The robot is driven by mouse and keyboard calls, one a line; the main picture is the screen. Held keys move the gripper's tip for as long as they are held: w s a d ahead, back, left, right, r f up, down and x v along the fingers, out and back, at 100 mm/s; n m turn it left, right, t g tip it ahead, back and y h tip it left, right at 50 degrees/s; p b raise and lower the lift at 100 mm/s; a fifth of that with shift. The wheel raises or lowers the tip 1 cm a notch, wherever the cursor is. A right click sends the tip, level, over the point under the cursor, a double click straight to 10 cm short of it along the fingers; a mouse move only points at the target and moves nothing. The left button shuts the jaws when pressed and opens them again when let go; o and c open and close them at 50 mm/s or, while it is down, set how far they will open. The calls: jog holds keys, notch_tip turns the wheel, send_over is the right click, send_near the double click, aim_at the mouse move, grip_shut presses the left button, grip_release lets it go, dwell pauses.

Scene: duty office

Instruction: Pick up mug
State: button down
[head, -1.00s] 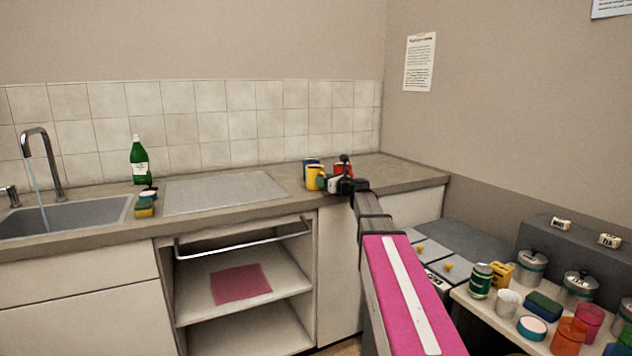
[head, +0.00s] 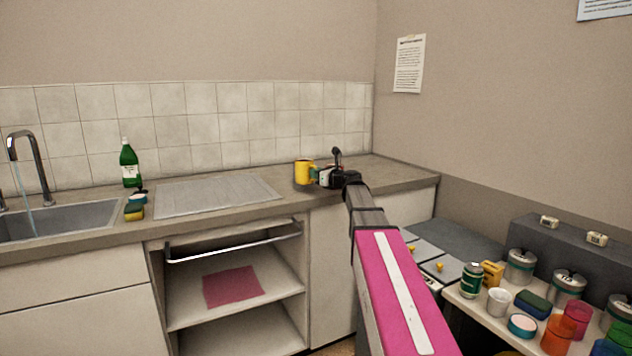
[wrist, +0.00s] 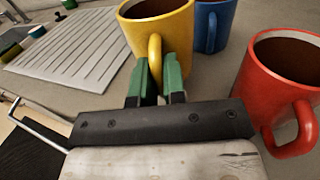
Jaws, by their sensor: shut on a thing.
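A yellow mug (head: 303,173) with dark liquid inside is upright at the back right of the counter, seemingly a little above it, with a dark shadow below. It fills the top of the wrist view (wrist: 160,38). My gripper (wrist: 158,75) has its green fingers shut on the yellow mug's handle, one on each side. In the wrist view a blue mug (wrist: 214,24) stands just behind and right, and a red mug (wrist: 283,80) with dark liquid stands nearer at the right. In the head view my gripper (head: 316,174) and the yellow mug mostly hide these two.
A ribbed drainboard (head: 217,194) lies left of the mugs, then a sponge (head: 134,212), a green bottle (head: 130,165) and the sink (head: 60,218) with running water. A rail (head: 235,248) crosses the open shelf below. A crowded side table (head: 470,300) stands at right.

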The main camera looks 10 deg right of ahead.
jog(key=s+a+r, duration=0.6)
jog(key=a+r, duration=0.1)
jog(key=a, duration=0.3)
jog(key=shift+s+r, duration=0.15)
jog(key=shift+r, duration=0.2)
